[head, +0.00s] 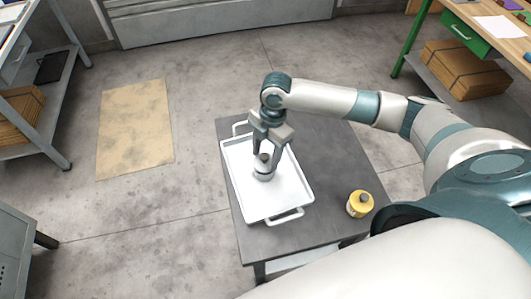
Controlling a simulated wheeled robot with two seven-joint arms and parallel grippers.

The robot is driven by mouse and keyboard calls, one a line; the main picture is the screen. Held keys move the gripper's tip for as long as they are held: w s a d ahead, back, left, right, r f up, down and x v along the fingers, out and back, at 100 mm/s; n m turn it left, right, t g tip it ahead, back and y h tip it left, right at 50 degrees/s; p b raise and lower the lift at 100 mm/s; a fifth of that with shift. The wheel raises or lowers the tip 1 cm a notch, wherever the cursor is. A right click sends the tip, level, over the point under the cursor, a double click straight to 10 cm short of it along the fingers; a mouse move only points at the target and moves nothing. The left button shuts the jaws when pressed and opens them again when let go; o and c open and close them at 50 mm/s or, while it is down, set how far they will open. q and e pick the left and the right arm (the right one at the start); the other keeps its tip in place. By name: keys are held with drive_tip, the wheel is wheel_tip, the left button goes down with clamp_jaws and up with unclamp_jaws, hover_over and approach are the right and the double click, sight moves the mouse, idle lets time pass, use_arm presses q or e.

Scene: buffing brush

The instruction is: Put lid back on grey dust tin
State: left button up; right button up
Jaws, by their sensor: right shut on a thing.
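My right gripper (262,156) reaches down over the white tray and is shut on the dark knob of a lid. Directly under the fingers is a small pale grey tin (264,175), standing upright in the tray. The fingers hide part of the lid, and I cannot tell whether it is seated on the tin or just above it. My left gripper is not in view.
The white tray (287,195), with handles at its ends, lies on a small dark grey table (318,150). Floor around the table is mostly clear; a tan mat (136,128) lies left.

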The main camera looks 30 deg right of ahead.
drive_tip(key=shift+f, duration=0.6)
drive_tip(key=shift+r+p, duration=0.2)
drive_tip(key=shift+p, duration=0.55)
idle(1.3)
drive_tip(key=shift+f+p, duration=0.2)
drive_tip(key=shift+p, duration=0.6)
idle(1.6)
idle(0.4)
drive_tip(key=o, duration=1.6)
drive_tip(key=shift+r+p, duration=3.5)
drive_tip(key=shift+p, duration=0.15)
